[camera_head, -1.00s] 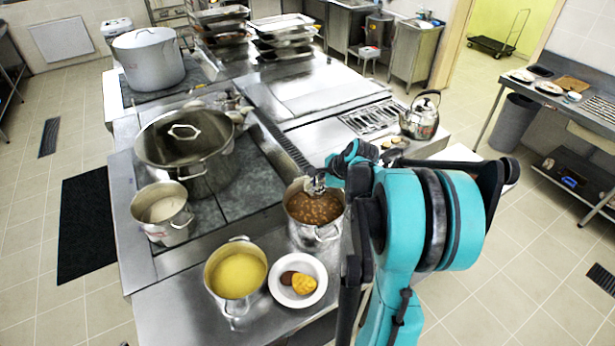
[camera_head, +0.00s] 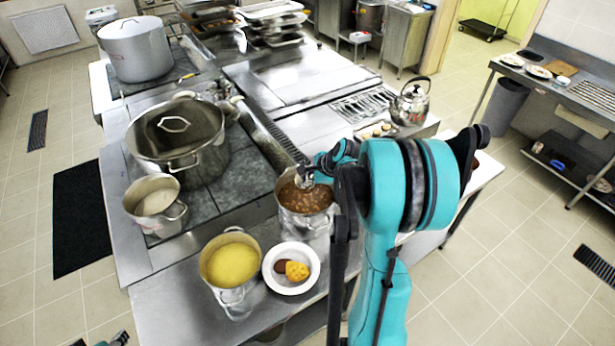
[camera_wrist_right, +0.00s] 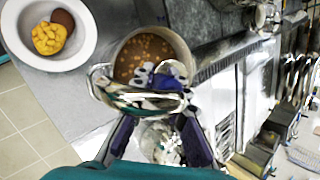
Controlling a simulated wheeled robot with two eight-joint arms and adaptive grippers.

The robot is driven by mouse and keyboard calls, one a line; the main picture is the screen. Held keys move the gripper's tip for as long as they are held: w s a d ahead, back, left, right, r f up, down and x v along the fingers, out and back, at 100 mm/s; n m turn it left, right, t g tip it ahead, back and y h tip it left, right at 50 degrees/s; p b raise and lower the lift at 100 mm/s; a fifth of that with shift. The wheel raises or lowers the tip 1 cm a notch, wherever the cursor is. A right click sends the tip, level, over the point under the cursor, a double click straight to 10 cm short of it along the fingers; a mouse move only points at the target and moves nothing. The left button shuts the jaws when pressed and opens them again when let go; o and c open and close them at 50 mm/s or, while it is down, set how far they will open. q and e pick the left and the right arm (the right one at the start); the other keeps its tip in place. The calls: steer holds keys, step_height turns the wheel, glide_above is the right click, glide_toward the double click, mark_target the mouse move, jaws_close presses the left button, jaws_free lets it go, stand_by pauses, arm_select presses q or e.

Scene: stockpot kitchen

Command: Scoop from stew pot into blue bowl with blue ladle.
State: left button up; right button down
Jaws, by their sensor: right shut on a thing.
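The stew pot (camera_head: 317,222), a metal pot of brown stew with chunks, stands at the counter's near right edge. It also shows in the wrist view (camera_wrist_right: 140,47). The ladle's bowl is not clear. I cannot make out a blue bowl. A teal and dark bit of my left arm shows at the bottom left edge.
A pot of yellow soup (camera_head: 231,292) and a white dish (camera_head: 270,278) with brown and yellow food stand left of the stew pot. A small pot (camera_head: 166,214) and a large lidded pot (camera_head: 206,165) are on the stove. A kettle (camera_head: 411,106) stands at the back right.

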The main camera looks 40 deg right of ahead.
step_height(320, 180, down, 14)
steer(key=b, duration=1.2)
steer(key=shift+d, duration=0.1)
stand_by(0.8)
steer(key=w+d+r+g, duration=0.1)
steer(key=w+d+r+g+y, duration=0.1)
steer(key=w+r, duration=0.1)
steer(key=shift+d+r+m, duration=0.1)
steer(key=shift+r+m, duration=0.2)
steer(key=shift+s+r, duration=0.1)
steer(key=shift+r, duration=0.7)
step_height(320, 180, up, 2)
steer(key=shift+r, duration=0.1)
step_height(320, 180, up, 11)
stand_by(0.4)
steer(key=shift+r, duration=0.1)
stand_by(0.9)
